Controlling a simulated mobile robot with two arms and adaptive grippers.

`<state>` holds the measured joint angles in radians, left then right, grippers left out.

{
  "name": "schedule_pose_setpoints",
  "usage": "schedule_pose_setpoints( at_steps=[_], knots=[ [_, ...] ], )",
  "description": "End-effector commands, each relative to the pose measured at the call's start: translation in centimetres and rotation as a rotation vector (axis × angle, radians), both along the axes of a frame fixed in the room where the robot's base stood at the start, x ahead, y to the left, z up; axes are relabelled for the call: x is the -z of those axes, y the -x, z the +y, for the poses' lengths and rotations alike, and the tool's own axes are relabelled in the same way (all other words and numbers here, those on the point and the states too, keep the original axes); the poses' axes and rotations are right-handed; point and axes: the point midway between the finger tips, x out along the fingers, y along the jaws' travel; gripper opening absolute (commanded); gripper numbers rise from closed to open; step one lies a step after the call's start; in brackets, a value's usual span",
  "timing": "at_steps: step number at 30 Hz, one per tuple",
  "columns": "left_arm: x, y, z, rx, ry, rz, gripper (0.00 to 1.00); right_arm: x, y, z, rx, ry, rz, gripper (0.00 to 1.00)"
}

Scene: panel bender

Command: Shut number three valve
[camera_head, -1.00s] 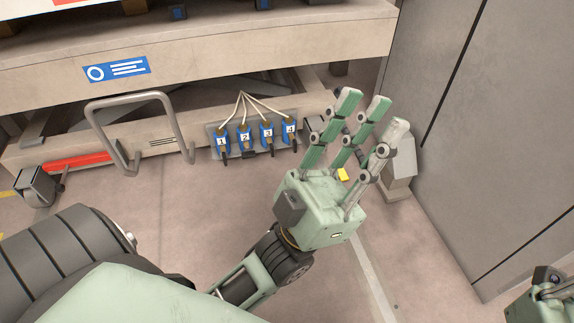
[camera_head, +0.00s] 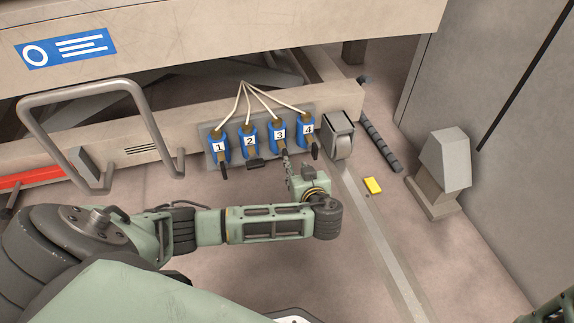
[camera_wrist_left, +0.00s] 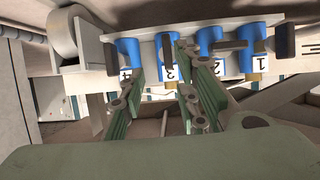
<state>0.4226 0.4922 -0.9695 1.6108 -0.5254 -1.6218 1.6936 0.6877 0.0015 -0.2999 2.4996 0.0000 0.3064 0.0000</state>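Valve number three (camera_head: 279,133) is a blue body with a white "3" label, one of a row of numbered valves on a grey plate low on the machine. My left gripper (camera_head: 288,165) is just below it and hides its handle in the head view. In the left wrist view, upside down, valve three (camera_wrist_left: 170,62) shows between the spread, empty fingers (camera_wrist_left: 162,72). Its black handle (camera_wrist_left: 168,48) points along the valve body. I cannot tell whether a finger touches it. A green piece of my right arm or hand (camera_head: 556,303) shows at the bottom right corner; its fingers are unclear.
Valve two (camera_head: 249,140) has its handle turned crosswise; valves one (camera_head: 218,147) and four (camera_head: 307,130) flank the row closely. A caster wheel (camera_head: 342,145) is right of valve four. A bent handle (camera_head: 100,115) projects at left.

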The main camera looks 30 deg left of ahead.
Motion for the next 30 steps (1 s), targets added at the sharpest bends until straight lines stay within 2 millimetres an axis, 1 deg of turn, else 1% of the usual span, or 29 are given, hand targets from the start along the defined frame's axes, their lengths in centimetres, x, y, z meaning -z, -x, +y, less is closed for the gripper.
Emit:
schedule_pose_setpoints(
  at_steps=[1,5,9,15,19,28,30],
  knots=[
    [0.1,0.0,0.8,-0.027,-0.013,-0.011,0.30,0.3,0.2,0.0,0.000,0.000,-0.006,0.00],
    [0.6,-0.5,2.2,-0.048,-0.021,-0.018,0.30,1.2,0.3,0.0,0.000,0.001,-0.009,0.00],
    [1.7,-1.9,3.8,-0.046,-0.022,-0.018,0.30,3.0,0.3,0.0,0.001,0.001,-0.008,0.00],
    [2.7,-3.6,5.7,-0.044,-0.020,-0.016,0.30,4.8,0.3,0.0,0.001,0.001,-0.008,0.00],
    [2.9,-4.2,6.4,-0.043,-0.018,-0.015,0.30,5.2,0.3,0.0,0.000,0.001,-0.009,0.00],
    [2.8,-4.3,6.5,-0.042,-0.015,-0.013,0.30,5.2,0.3,0.0,-0.001,0.001,-0.008,0.00],
    [2.8,-4.3,6.5,-0.042,-0.015,-0.013,0.24,5.2,0.3,0.0,-0.001,0.001,-0.008,0.00]
  ],
)
